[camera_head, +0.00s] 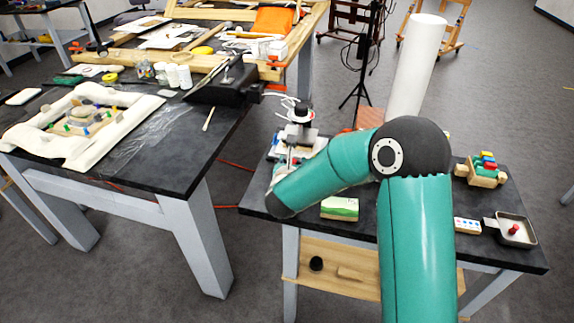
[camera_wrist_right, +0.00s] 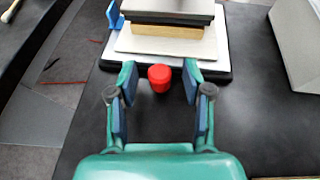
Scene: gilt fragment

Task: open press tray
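The press (camera_head: 300,135) stands at the left of the right-hand table, partly hidden by my right arm. In the right wrist view its stack shows a grey block (camera_wrist_right: 168,8) over a wood-coloured layer. Below these is a white slab (camera_wrist_right: 130,42) on a dark-edged tray (camera_wrist_right: 222,76). A red knob (camera_wrist_right: 159,80) sits at the tray's near edge. My right gripper (camera_wrist_right: 160,74) is open, with its fingers on either side of the knob and visible gaps to both. My left gripper is in neither view.
A green-and-white box (camera_head: 340,208) lies near the front edge of the table (camera_head: 366,222). A white roll (camera_head: 414,70) stands behind my arm. A small metal tray (camera_head: 513,232) and a block of coloured pieces (camera_head: 484,172) are at the right. The neighbouring table (camera_head: 200,150) is close on the left.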

